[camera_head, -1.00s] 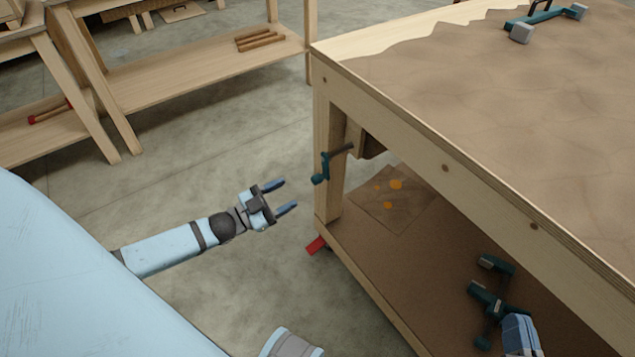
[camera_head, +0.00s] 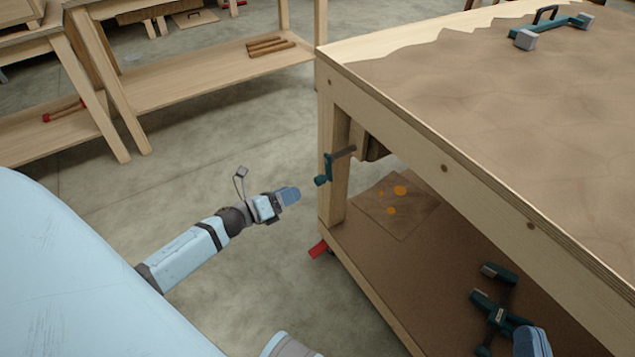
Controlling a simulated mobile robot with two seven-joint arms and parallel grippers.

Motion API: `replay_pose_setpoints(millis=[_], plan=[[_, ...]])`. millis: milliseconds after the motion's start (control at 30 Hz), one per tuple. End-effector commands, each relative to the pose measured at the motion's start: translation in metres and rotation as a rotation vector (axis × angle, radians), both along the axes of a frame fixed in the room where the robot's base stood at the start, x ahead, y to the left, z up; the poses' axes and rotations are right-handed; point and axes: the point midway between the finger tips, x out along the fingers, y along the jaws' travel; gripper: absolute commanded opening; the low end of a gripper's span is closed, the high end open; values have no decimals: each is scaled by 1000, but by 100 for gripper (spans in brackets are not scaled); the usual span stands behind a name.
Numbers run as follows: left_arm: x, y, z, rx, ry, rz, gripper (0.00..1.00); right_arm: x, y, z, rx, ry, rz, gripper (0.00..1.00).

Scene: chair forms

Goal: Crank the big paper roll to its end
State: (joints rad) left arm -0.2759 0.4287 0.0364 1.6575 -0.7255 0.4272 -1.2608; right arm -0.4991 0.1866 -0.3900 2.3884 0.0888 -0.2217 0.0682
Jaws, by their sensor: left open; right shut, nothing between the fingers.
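A teal crank (camera_head: 325,168) with a dark shaft hangs at the near corner leg of the workbench, below the top. A dark brown piece (camera_head: 375,149), perhaps part of the roll, shows behind the leg, mostly hidden. Brown paper (camera_head: 480,85) with a ragged edge covers much of the bench top. My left gripper (camera_head: 290,194) is open and empty, seen nearly edge-on, left of and slightly below the crank, apart from it. My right gripper (camera_head: 531,340) is shut and empty at the bottom right, its tip overlapping a teal tool in the view.
A teal tool with grey blocks (camera_head: 548,27) lies on the bench top. Another bench (camera_head: 200,78) stands at the back left. The floor between is clear.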

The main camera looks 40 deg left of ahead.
Motion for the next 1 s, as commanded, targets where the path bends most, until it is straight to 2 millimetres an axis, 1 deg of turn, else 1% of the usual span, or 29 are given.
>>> replay_pose_setpoints(millis=[33, 200, 300, 400, 500, 600, 867, 900, 967, 1000], plan=[[12, -4, 0, 1, -3, -1, 54, 0, 1, 1, 6, -14, 6, 0], [45, -18, 0, -1, -2, -1, 54, -3, 5, 15, 39, -69, 20, 0], [60, -24, 0, -1, -2, -1, 54, -3, 6, 24, 58, -100, 23, 0], [72, -29, -1, -2, 0, -1, 54, -2, 7, 29, 69, -116, 28, 0], [79, -32, 0, -2, 0, -1, 54, -2, 8, 30, 75, -123, 31, 0], [82, -34, 0, -2, 1, -1, 54, -3, 9, 30, 80, -124, 34, 0], [83, -34, 0, -2, 2, -1, 54, -4, 9, 29, 79, -119, 34, 0], [83, -34, 0, -2, 2, -1, 45, -4, 9, 29, 78, -118, 33, 0], [83, -34, 0, -2, 2, -1, 31, -4, 8, 29, 77, -117, 32, 0], [83, -34, 0, -2, 2, -1, 22, -3, 8, 29, 76, -117, 32, 0]])
